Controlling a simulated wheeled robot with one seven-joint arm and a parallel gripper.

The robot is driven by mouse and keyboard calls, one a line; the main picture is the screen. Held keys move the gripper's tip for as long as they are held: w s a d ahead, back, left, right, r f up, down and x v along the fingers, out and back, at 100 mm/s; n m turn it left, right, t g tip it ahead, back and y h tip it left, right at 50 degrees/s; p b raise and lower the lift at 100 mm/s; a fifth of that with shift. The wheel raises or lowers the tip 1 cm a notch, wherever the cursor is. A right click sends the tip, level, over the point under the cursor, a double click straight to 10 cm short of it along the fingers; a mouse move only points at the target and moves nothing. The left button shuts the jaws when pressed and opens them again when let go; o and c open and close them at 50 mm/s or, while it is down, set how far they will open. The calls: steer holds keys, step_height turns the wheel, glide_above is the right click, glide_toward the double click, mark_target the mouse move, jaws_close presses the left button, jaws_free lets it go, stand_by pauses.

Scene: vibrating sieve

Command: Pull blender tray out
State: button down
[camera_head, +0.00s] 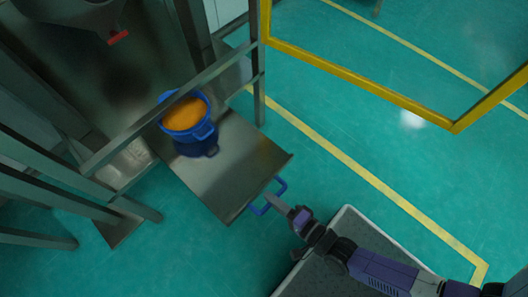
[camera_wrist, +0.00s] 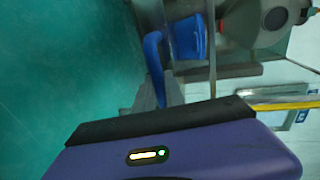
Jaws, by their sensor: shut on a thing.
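The blender tray (camera_head: 245,165) is a flat metal shelf that sticks out of a metal frame in the head view. A blue handle (camera_head: 279,188) is on its front edge. A blue pot (camera_head: 193,138) with orange contents stands upright on the tray, and it also shows in the wrist view (camera_wrist: 188,40). My gripper (camera_head: 270,201) is at the handle and shut on it. In the wrist view the blue handle (camera_wrist: 153,52) rises from between the fingers, which are partly hidden by the wrist housing.
Metal frame bars (camera_head: 165,110) cross above the tray at the left. A grey hopper with a red tab (camera_head: 118,38) hangs at the upper left. A yellow frame (camera_head: 360,82) stands at the upper right. The green floor right of the tray is open.

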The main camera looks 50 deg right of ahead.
steer(key=shift+s, duration=0.35)
steer(key=c, duration=1.4)
jaws_free()
steer(key=v, duration=0.7)
steer(key=shift+s+p, duration=0.4)
